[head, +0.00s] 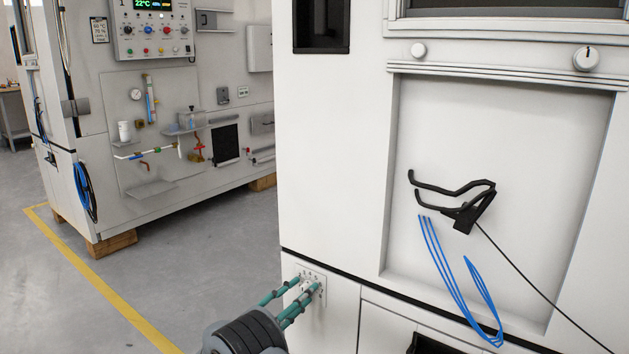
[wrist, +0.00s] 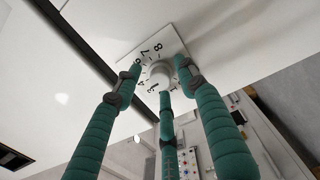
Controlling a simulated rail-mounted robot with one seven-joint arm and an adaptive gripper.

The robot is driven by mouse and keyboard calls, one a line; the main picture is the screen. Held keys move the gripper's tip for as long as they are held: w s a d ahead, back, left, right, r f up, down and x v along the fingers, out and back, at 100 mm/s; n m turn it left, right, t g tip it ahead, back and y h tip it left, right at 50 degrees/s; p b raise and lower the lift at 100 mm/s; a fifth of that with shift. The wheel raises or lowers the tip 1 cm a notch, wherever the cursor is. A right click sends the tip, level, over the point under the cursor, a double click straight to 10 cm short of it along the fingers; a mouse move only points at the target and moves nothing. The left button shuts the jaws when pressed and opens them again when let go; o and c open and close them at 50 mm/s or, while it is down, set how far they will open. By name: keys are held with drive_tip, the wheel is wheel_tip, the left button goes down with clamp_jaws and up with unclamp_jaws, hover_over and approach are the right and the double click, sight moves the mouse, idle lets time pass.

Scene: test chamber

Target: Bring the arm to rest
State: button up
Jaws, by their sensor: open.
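My gripper (head: 296,291) has three teal fingers and is open at the white cabinet's lower front. In the wrist view the fingers of my gripper (wrist: 160,72) are spread around a round white knob (wrist: 157,75). I cannot tell whether the fingertips touch the knob. The knob sits on a square white dial plate (wrist: 163,38) with black numbers, of which 7 and 8 are readable. The plate (head: 319,273) also shows in the head view, partly hidden by the fingers.
The white cabinet (head: 335,150) fills the middle and right. Its recess holds a black hook-like holder (head: 463,215) and hanging blue tubes (head: 455,290). A second cabinet with a control panel (head: 153,30) stands back left. Grey floor (head: 60,290) with a yellow line is clear at left.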

drive_tip(key=r+v, duration=0.1)
drive_tip(key=v, duration=1.1)
drive_tip(key=w+d+m+b, duration=0.2)
drive_tip(key=w+m+b, duration=0.1)
drive_tip(key=m, duration=0.2)
drive_tip(key=w+d+m+b, duration=0.2)
drive_tip(key=w+m, duration=0.1)
drive_tip(key=m, duration=0.1)
drive_tip(key=w+d+m+b, duration=0.3)
drive_tip(key=m, duration=0.2)
drive_tip(key=shift+w+f+m+g+b, duration=0.3)
drive_tip(key=shift+b, duration=0.05)
drive_tip(key=m, duration=0.3)
drive_tip(key=shift+r, duration=0.1)
drive_tip(key=shift+s+a+r+m, duration=0.1)
drive_tip(key=shift+m, duration=0.4)
drive_tip(key=shift+v, duration=0.75)
drive_tip(key=shift+s, duration=0.1)
